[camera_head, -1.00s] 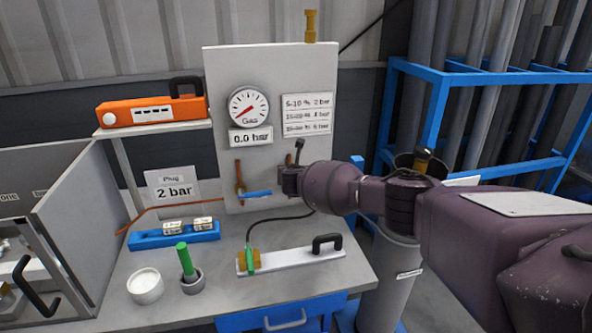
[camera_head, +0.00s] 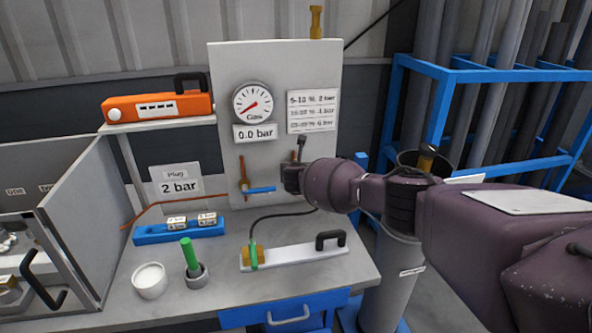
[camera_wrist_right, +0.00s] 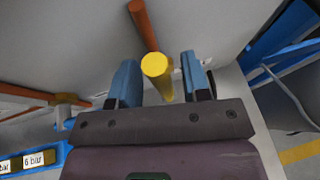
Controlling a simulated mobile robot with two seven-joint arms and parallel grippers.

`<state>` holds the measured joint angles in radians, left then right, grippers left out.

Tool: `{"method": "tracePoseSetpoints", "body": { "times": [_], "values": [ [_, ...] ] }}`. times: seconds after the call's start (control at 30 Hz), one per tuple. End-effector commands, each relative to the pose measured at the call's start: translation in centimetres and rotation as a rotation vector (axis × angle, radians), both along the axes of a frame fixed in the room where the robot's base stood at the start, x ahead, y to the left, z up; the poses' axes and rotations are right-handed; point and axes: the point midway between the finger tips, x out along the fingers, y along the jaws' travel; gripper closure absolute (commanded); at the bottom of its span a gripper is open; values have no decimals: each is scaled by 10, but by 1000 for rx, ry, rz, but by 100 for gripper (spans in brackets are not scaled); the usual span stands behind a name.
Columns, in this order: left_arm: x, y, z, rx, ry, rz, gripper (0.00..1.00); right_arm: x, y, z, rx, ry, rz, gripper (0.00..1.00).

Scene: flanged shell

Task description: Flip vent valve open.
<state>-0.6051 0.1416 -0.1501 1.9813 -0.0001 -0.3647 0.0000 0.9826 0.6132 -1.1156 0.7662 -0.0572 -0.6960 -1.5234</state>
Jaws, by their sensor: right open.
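My right gripper (camera_head: 288,178) is close to the front of the grey upright panel (camera_head: 298,70), right of a valve with a blue lever (camera_head: 262,189). In the right wrist view, the open right gripper (camera_wrist_right: 160,82) has one finger on each side of a yellow round-ended part (camera_wrist_right: 157,66). This part sits in front of an orange-brown pipe (camera_wrist_right: 142,22); I cannot tell whether the fingers touch it. In the head view the gripper hides this part. I cannot tell from the frames which valve is the vent valve. The left gripper is not in view.
The gauge (camera_head: 252,103) sits above a 0.0 bar label (camera_head: 255,133). On the bench are a blue block holder (camera_head: 150,236), a white cup (camera_head: 150,281), a green rod (camera_head: 189,254) and a white plate with a black handle (camera_head: 300,257). A blue pipe rack (camera_head: 480,76) stands right.

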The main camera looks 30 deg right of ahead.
Motion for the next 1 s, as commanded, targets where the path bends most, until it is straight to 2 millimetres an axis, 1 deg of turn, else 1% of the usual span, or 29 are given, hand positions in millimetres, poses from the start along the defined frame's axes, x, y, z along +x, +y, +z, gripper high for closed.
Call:
{"method": "tracePoseSetpoints", "body": {
  "times": [0.17,0.37,0.5,1.0],
  "values": [
    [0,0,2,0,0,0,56,-2,1,2,1,-1,1,57],
    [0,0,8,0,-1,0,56,-14,6,8,2,0,1,57],
    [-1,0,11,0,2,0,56,-25,11,13,2,0,1,57],
    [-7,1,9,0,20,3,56,-71,33,32,1,1,2,57]
  ]
}}
